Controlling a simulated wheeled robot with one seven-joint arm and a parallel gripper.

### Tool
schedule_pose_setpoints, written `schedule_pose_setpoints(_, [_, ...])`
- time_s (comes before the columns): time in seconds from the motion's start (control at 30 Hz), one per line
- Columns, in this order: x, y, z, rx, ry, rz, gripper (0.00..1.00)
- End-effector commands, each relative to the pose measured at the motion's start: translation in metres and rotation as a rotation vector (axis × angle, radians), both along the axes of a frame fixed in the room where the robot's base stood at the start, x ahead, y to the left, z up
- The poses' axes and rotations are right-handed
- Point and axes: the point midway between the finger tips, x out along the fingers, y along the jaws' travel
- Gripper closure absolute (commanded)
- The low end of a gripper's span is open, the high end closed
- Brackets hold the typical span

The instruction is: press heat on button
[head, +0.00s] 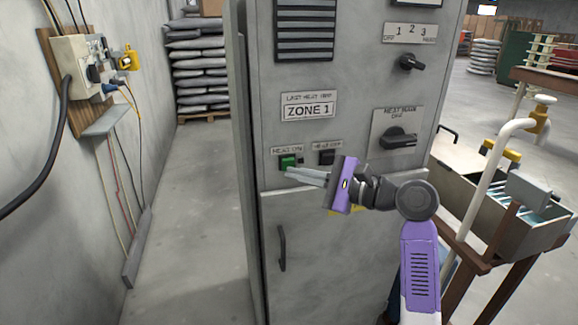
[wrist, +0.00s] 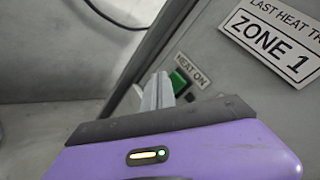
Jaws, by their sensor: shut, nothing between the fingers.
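The green heat on button (head: 288,161) sits on the front of the grey cabinet, under a "HEAT ON" label. In the wrist view the green button (wrist: 178,82) shows just beyond and right of the fingertips. My gripper (head: 288,171) is shut and empty. Its fingertips are just below the button in the head view; I cannot tell whether they touch it. In the wrist view the fingers (wrist: 156,92) point up, and they hide part of the button's surround. A black heat off button (head: 327,157) is to the right of the green one.
The grey cabinet (head: 335,230) also carries a "ZONE 1" plate (head: 308,106), a selector knob (head: 410,62) and a large black heat main switch (head: 398,139). A cart with a bin (head: 525,222) stands at right. The floor left of the cabinet (head: 190,230) is clear.

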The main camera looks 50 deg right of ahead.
Motion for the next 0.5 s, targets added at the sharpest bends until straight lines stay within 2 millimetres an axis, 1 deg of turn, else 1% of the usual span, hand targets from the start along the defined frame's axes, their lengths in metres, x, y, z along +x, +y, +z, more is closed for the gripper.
schedule_pose_setpoints(0.3, [0.0068, -0.0042, 0.0015, 0.0, -0.001, 0.001, 1.0])
schedule_pose_setpoints(0.5, [0.0069, -0.0045, 0.0003, 0.0, 0.0, 0.0, 1.0])
